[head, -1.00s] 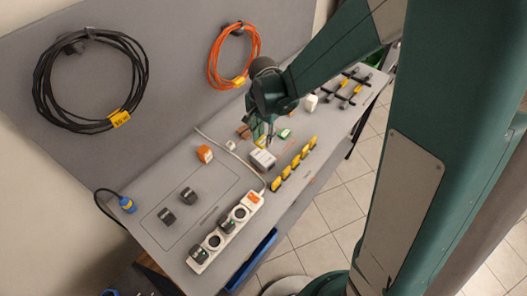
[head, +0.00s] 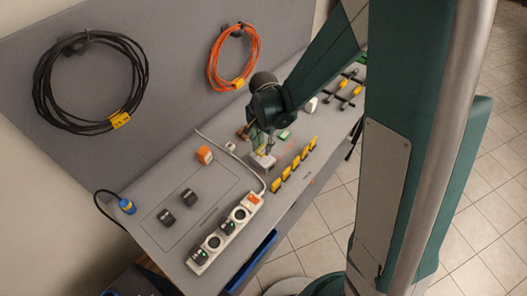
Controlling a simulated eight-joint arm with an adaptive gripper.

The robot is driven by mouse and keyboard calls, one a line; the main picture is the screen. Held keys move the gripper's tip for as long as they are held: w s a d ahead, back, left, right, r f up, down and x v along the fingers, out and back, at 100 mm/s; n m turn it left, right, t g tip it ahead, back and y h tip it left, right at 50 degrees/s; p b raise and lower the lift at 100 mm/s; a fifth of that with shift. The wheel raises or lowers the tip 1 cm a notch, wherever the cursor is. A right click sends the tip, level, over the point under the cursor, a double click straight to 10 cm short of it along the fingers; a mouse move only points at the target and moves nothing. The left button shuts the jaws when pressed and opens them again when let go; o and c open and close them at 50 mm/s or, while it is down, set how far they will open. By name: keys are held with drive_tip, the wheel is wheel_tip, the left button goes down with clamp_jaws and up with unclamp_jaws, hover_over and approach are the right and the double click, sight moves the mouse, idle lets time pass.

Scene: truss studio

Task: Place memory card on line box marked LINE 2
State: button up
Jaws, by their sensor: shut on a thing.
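My gripper (head: 265,149) points down over the middle of the grey bench, at a white box (head: 262,162). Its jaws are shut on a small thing. That thing is mostly hidden by the fingers and too small to make out, so I cannot tell for sure that it is the memory card. The gripper covers part of the white box; I cannot tell whether they touch. No LINE 2 marking is readable in the head view, so I cannot tell which box bears it.
A row of yellow pieces (head: 295,165) stands right of the white box. A green piece (head: 284,134) lies behind it. Cable coils hang on the back panel (head: 180,75).

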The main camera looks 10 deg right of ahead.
sight(264, 149)
drive_tip(key=shift+f, duration=1.75)
drive_tip(key=shift+f, duration=0.15)
drive_tip(key=o, duration=0.9)
drive_tip(key=shift+r, duration=0.25)
drive_tip(key=shift+r, duration=5.9)
drive_tip(key=shift+r, duration=0.1)
